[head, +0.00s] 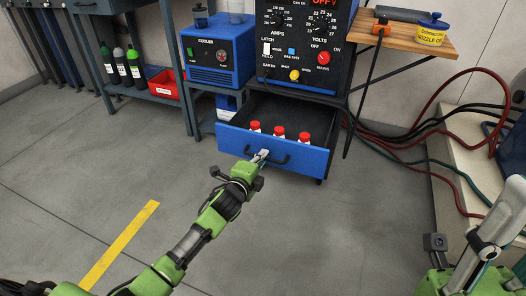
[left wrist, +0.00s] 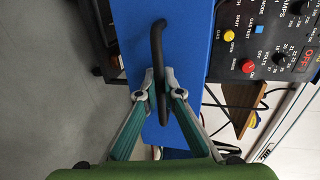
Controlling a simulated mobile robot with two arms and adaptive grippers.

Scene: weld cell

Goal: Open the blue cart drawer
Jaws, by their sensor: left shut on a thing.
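The blue cart drawer (head: 280,151) stands pulled out from the cart below the welding machine, in the head view. Several red-capped white bottles (head: 279,134) stand inside it. Its dark bar handle (head: 283,161) is on the front face. In the left wrist view, the fingers of my left gripper (left wrist: 159,85) are closed around the black handle (left wrist: 157,45) in front of the blue drawer face (left wrist: 185,40).
The welding machine (head: 302,40) sits above the drawer, with a blue cooler (head: 219,60) to its left. A side shelf (head: 415,35), hoses (head: 400,140) and a pale bench (head: 455,170) are at the right. The grey floor before the drawer is clear.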

